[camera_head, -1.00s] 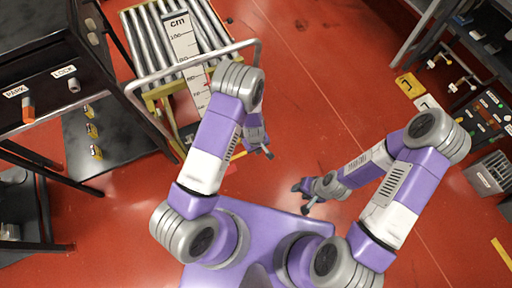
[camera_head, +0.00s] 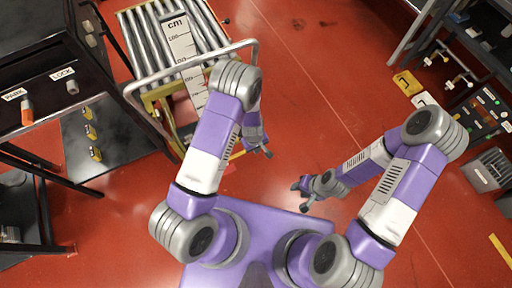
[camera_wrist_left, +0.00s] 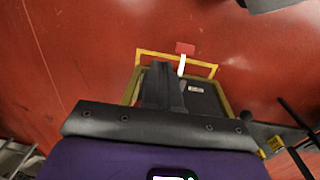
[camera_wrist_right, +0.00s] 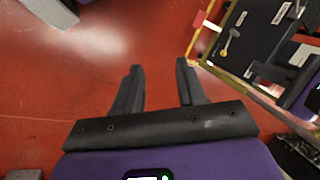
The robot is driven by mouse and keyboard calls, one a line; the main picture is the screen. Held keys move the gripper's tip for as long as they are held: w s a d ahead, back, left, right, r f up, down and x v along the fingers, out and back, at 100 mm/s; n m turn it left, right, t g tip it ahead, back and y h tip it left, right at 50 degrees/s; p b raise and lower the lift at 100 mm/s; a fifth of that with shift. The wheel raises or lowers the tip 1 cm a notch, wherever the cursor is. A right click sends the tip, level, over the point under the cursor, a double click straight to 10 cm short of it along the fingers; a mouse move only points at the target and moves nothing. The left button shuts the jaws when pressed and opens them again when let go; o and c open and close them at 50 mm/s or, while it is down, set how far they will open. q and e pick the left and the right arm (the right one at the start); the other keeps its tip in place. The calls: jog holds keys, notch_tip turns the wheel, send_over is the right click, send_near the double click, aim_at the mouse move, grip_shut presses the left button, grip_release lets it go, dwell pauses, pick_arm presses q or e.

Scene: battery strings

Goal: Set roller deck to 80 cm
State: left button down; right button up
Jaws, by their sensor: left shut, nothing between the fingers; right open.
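The roller deck (camera_head: 150,40) is a yellow-framed cart top with grey rollers, at the upper left of the head view. A white cm scale (camera_head: 181,42) stands across it; 100 is readable, and lower marks are small and partly hidden behind my left arm. My left gripper (camera_head: 266,152) is shut and empty, right of the cart's near end. In the left wrist view its fingers (camera_wrist_left: 163,86) overlap a yellow frame (camera_wrist_left: 150,53) with a red tab (camera_wrist_left: 185,47) on a white strip. My right gripper (camera_head: 304,197) is open and empty over the floor; its fingers (camera_wrist_right: 158,68) show apart.
A grey handle bar (camera_head: 190,63) crosses the cart's near end. A black cabinet with PARK and LOCK controls (camera_head: 45,82) stands left. A dark rack (camera_head: 480,80) stands right. The right wrist view shows a yellow-knobbed lever (camera_wrist_right: 228,42) on a black panel. Red floor between is clear.

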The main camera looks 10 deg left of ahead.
jog(key=shift+c, duration=1.1)
grip_shut()
pick_arm(q)
jog(key=s+r+m+h, duration=0.3)
jog(key=s+m, duration=0.2)
jog(key=s, duration=0.8)
jog(key=shift+s+d+r+h, duration=0.3)
jog(key=shift+s+d+r, duration=0.05)
jog(key=shift+s+r, duration=0.05)
